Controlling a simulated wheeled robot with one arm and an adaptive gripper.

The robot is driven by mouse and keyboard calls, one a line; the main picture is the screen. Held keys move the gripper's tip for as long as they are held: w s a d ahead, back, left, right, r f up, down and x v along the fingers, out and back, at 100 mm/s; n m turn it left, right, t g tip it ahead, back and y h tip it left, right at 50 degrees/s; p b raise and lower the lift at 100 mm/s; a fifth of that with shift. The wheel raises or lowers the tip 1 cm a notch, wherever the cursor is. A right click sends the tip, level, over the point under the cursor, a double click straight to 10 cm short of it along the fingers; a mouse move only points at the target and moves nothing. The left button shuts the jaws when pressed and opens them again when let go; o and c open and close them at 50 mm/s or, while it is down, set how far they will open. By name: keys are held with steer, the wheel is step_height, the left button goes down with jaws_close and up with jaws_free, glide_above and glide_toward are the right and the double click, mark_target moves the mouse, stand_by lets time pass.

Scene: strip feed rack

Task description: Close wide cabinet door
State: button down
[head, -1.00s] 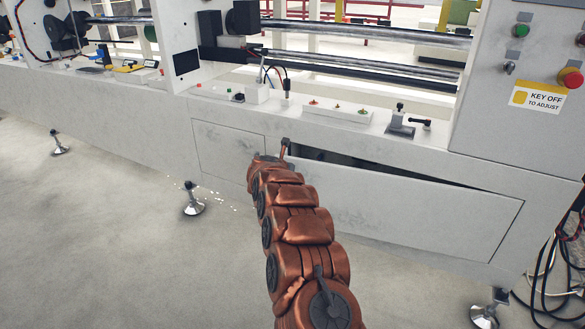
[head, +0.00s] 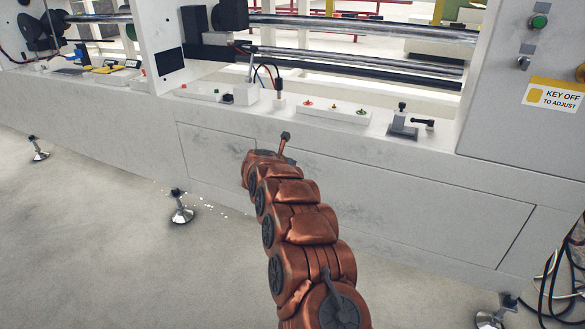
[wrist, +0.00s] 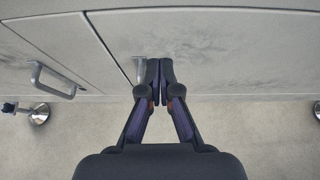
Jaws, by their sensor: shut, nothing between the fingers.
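The wide cabinet door (head: 430,215) is a long pale panel low on the machine front. In the head view its top edge runs along the frame with only a thin seam and no dark gap. In the wrist view its scuffed face (wrist: 235,50) fills the right side. My gripper (wrist: 160,68) is shut and empty, its fingertips at the door's face near the left seam; I cannot tell whether they touch. A small silver piece (wrist: 140,68) sits just left of the fingertips, partly hidden. My arm hides the gripper and the door's left part in the head view.
A narrower panel (head: 212,158) lies left of the door; a bar handle (wrist: 52,82) shows at left in the wrist view. Levelling feet (head: 181,208) stand on the floor. Cables (head: 560,270) hang at right.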

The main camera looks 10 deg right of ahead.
steer(key=v, duration=1.2)
steer(key=a+r+n+t+y+p, duration=0.2)
steer(key=a+r+n+y+p, duration=0.3)
steer(key=r, duration=0.6)
steer(key=a+r+n+t+y+p, duration=0.2)
steer(key=a+r+n+p, duration=0.3)
steer(key=r, duration=0.6)
steer(key=s+a+r+n+g+y+p, duration=0.2)
steer(key=s+r+n+y+p, duration=0.15)
steer(key=s+r+n, duration=0.35)
steer(key=s+a+r+n+g+y+p, duration=0.1)
steer(key=s+a+r+n+y+p, duration=0.25)
steer(key=s+r+n, duration=0.4)
steer(key=s+d+n+g+h+p, duration=0.1)
steer(key=s+d+n+g+p, duration=0.25)
steer(key=s+n, duration=0.45)
steer(key=s+d+n+g+p, duration=0.3)
steer(key=s+p, duration=0.2)
steer(key=s, duration=0.6)
steer(key=s+d+n+g+h+p, duration=0.3)
steer(key=s+d+p, duration=0.1)
steer(key=s+d, duration=0.6)
steer(key=s+d+n+g+h+p, duration=0.3)
steer(key=s+d, duration=0.7)
steer(key=s, duration=0.7)
steer(key=shift+n+h+p, duration=0.35)
steer(key=shift+h+p, duration=0.05)
steer(key=shift+p, duration=0.8)
steer(key=shift+g, duration=0.25)
